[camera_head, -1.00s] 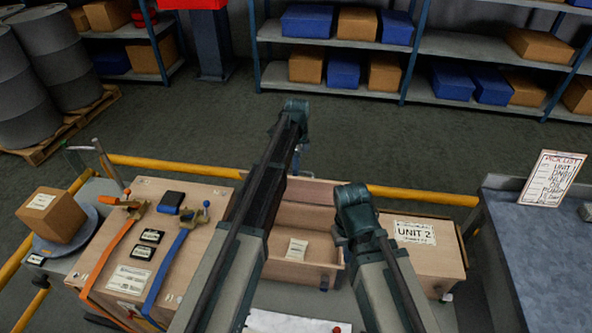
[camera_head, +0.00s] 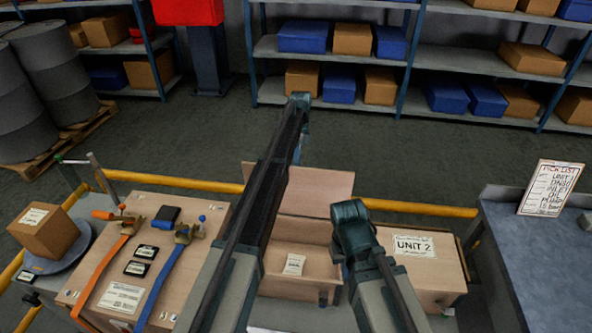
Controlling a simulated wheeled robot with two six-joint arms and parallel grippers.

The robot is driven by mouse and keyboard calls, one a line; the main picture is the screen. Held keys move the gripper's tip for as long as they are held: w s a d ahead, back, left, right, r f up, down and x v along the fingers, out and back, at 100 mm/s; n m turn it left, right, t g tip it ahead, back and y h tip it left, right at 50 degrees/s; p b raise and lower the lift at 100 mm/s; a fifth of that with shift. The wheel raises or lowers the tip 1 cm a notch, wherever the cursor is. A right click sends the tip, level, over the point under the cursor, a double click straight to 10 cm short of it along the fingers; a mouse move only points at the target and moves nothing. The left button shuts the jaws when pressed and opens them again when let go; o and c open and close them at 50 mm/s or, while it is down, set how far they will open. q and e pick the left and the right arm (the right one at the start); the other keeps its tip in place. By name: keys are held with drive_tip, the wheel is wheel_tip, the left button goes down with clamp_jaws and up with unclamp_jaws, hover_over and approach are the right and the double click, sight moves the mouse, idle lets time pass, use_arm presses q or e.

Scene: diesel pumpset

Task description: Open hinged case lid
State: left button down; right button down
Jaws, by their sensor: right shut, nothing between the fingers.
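The hinged wooden case (camera_head: 312,288) stands in the middle of the table with its front compartment uncovered and a white label card (camera_head: 294,264) inside. Its pale lid (camera_head: 322,188) is raised at the back, and its face is visible behind the compartment. My left arm crosses in front of the lid and the case's left part, and no left fingers show. My right gripper (camera_head: 344,246) is by the case's right side wall, shut and empty. Its fingers are mostly hidden by my dark wrist, so I cannot tell whether it touches the case.
A wooden box labelled UNIT 2 (camera_head: 418,268) stands close on the right. On the left is a crate (camera_head: 95,255) with orange and blue straps, and a small carton (camera_head: 45,232). A yellow rail (camera_head: 415,208) runs behind. A blue-grey bench (camera_head: 535,255) is at right.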

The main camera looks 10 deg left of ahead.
idle(0.3)
use_arm(q)
drive_tip(key=c, duration=0.9)
unclamp_jaws()
drive_tip(key=shift+w+f, duration=0.1)
drive_tip(key=s+r+p, duration=0.1)
drive_tip(key=s, duration=0.4)
drive_tip(key=s+d+r+p, duration=0.1)
drive_tip(key=s+r+p, duration=0.1)
drive_tip(key=s, duration=0.3)
drive_tip(key=s+d+r+p, duration=0.1)
drive_tip(key=s+r+p, duration=0.1)
drive_tip(key=s, duration=0.4)
drive_tip(key=shift+d, duration=0.25)
